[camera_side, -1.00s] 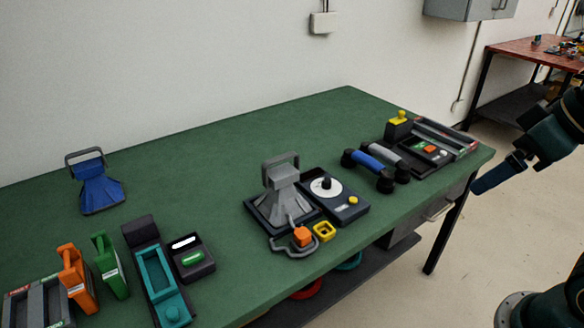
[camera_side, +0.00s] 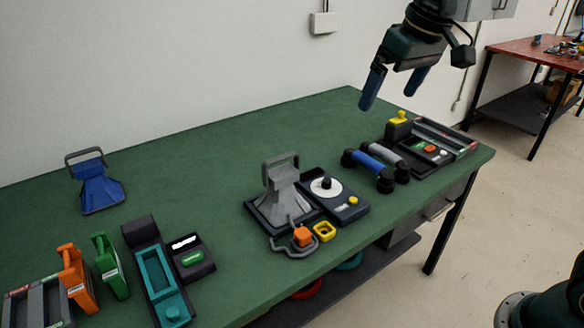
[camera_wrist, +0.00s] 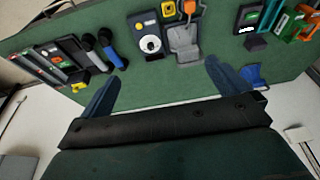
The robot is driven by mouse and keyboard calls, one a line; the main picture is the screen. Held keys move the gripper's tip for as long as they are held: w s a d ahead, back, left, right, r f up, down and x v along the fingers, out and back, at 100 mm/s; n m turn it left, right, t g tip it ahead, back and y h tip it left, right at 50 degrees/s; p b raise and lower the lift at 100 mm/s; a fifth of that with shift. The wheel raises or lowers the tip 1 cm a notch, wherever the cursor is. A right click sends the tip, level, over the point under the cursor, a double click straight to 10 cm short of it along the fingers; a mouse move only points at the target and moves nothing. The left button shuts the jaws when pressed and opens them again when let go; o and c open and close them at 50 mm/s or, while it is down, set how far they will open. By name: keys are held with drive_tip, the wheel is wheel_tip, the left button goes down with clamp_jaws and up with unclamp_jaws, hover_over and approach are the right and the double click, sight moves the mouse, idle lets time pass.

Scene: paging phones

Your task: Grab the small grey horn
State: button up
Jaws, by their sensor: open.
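The small grey horn (camera_side: 281,193) stands in a dark tray (camera_side: 262,222) near the middle of the green table, with a grey loop handle on top. In the wrist view the grey horn (camera_wrist: 184,40) is at the top, right of centre, beyond my fingertips. My gripper (camera_side: 391,90) is open and empty, high above the back right of the table, well to the right of the horn. In the wrist view its two blue fingers (camera_wrist: 160,84) are spread wide.
A dark box with a white dial (camera_side: 327,187) adjoins the horn tray. An orange block (camera_side: 303,236) and yellow square (camera_side: 324,231) lie in front. Blue and grey handsets (camera_side: 368,170) lie to the right. Green table (camera_side: 200,175) is clear between the two horns.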

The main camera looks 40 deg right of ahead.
drive_tip(key=w+a+f+g, duration=0.1)
drive_tip(key=w+a+f, duration=0.1)
drive_tip(key=w, duration=0.4)
drive_tip(key=w+a+f, duration=0.2)
drive_tip(key=w, duration=0.4)
drive_tip(key=g, duration=0.1)
approach(281, 171)
drive_tip(key=shift+w+a+f, duration=0.1)
drive_tip(key=shift+w+f, duration=0.05)
drive_tip(key=shift+f, duration=0.95)
drive_tip(key=shift+w+f, duration=0.2)
drive_tip(key=shift+f, duration=0.85)
drive_tip(key=shift+w+f, duration=0.15)
drive_tip(key=shift+f, duration=1.15)
drive_tip(key=shift+w+f, duration=0.15)
drive_tip(key=shift+f, duration=1.15)
drive_tip(key=shift+r, duration=0.1)
drive_tip(key=c, duration=1.3)
